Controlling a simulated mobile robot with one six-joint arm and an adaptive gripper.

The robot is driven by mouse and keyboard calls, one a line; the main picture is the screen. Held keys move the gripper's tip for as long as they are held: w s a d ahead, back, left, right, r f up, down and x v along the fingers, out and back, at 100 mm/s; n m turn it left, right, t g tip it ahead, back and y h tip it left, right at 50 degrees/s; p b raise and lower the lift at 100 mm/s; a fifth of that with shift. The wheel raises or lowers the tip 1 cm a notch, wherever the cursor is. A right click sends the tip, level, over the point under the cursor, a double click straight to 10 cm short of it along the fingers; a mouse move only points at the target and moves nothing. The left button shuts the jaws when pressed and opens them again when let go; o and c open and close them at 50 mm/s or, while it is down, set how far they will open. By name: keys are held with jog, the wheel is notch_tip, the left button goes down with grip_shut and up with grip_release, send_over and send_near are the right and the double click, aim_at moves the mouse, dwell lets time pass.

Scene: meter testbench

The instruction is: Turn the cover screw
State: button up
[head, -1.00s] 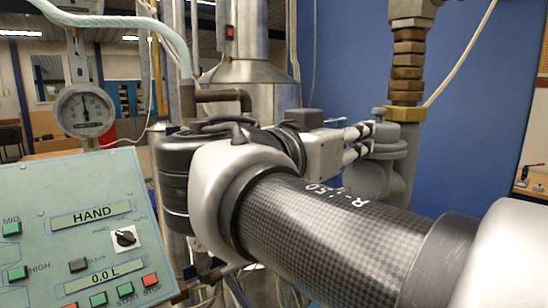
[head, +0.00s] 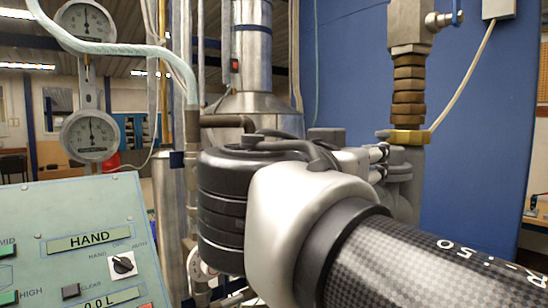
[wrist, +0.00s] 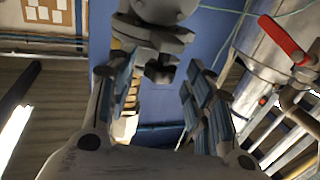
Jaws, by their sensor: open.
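The grey meter body (head: 403,185) stands below the brass fitting on the vertical pipe, partly hidden behind my arm. In the wrist view its grey casting (wrist: 166,12) shows at the top, and a dark grey screw-like knob, apparently the cover screw (wrist: 160,72), sticks out from it. My gripper (wrist: 163,74) is open, with one blue-padded finger on each side of the knob and visible gaps between. In the head view my gripper (head: 378,162) is at the meter's left side, and the knob cannot be made out there.
A green control panel (head: 85,240) reading HAND stands at the lower left, with round gauges (head: 90,136) above it. A stack of brass nuts (head: 408,92) rises over the meter. A blue wall (head: 475,130) is behind. A red handle (wrist: 283,40) shows in the wrist view.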

jog(key=shift+r, duration=0.1)
notch_tip(320, 180, up, 10)
dwell(0.6)
